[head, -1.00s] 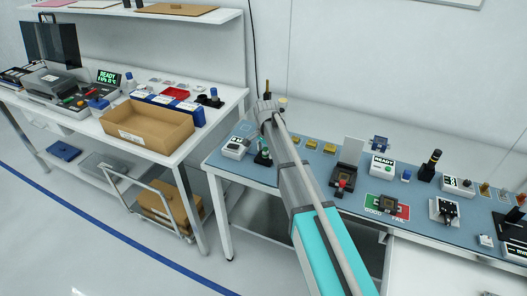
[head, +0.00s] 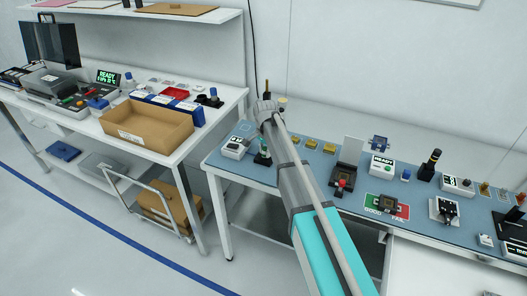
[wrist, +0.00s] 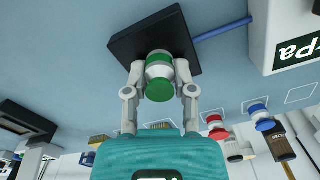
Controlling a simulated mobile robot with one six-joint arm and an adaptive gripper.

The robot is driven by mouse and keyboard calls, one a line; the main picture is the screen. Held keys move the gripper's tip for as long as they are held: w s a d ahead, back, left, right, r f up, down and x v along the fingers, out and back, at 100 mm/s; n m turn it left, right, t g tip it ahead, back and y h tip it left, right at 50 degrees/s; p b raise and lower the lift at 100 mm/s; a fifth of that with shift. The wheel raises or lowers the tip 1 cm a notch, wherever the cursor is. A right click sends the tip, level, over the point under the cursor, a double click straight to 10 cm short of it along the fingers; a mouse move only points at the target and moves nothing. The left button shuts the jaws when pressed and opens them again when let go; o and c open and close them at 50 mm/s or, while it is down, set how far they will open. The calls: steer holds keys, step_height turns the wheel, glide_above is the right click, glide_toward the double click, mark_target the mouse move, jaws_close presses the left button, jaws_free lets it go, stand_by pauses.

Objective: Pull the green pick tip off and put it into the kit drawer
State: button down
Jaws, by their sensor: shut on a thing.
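In the wrist view my gripper (wrist: 159,85) is shut on the green pick tip (wrist: 159,72), a short round piece with green ends and a pale middle. The tip lies in front of a dark square plate (wrist: 125,45); I cannot tell whether they touch. In the head view my arm reaches over the blue mat, and my fingers are not clear there. A small dark stand with a little green (head: 262,157) shows beside the arm. I cannot make out the kit drawer for sure.
A white gauge box (wrist: 290,35) stands close by, with a blue tube (wrist: 222,29) running towards the plate. Red (wrist: 217,128) and blue (wrist: 262,119) pieces are nearby. The right bench holds a tester (head: 382,165) and other devices. A cardboard box (head: 150,128) stands on the left bench.

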mark_target(265, 149)
steer(key=shift+s+r+p, duration=0.1)
steer(key=shift+r+p, duration=0.6)
steer(key=shift+p, duration=0.05)
stand_by(1.0)
steer(key=shift+r+p, duration=0.85)
steer(key=shift+r, duration=0.05)
steer(key=shift+s, duration=0.15)
stand_by(0.5)
